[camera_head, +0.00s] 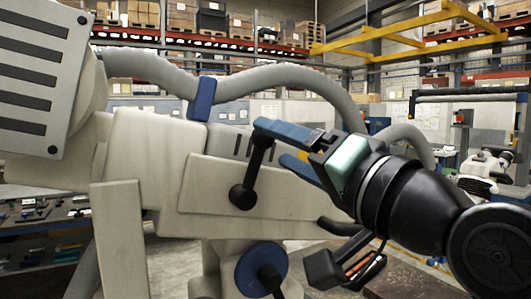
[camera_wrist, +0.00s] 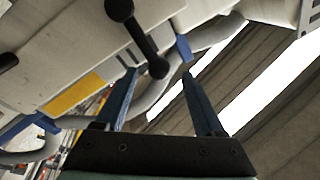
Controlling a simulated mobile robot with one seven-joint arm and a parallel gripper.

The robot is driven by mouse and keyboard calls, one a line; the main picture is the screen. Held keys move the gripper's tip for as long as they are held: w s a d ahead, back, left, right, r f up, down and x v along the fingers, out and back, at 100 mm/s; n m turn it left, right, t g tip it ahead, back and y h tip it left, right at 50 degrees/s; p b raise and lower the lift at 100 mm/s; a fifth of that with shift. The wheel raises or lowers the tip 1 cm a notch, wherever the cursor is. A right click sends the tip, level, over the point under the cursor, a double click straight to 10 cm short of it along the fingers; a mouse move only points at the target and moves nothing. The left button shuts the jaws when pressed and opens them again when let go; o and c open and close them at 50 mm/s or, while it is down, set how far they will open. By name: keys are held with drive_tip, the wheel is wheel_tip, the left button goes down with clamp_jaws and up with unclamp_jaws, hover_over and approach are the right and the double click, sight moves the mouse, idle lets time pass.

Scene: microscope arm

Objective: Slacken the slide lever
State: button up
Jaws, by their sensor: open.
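The slide lever (camera_head: 253,170) is black, with a round hub low on the side of the beige microscope arm (camera_head: 215,180) and a knob at its upper end. It stands steeply, leaning a little right. My gripper (camera_head: 271,143) comes in from the right with its blue fingers open. In the wrist view the lever (camera_wrist: 140,38) points down towards my gripper (camera_wrist: 160,76), and its end knob lies between the fingertips with gaps showing on both sides. In the head view the upper finger partly overlaps the knob, so contact there is hard to judge.
A blue-and-black knob (camera_head: 262,270) sits below the arm. A grey hose (camera_head: 280,80) arches above it, with a blue clamp (camera_head: 202,98). A dark bench with small parts (camera_head: 45,225) is at left. Warehouse shelves (camera_head: 215,22) stand far behind.

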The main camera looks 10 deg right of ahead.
drive_tip(key=b+v, duration=0.2)
drive_tip(key=v, duration=0.6)
drive_tip(key=shift+b, duration=0.3)
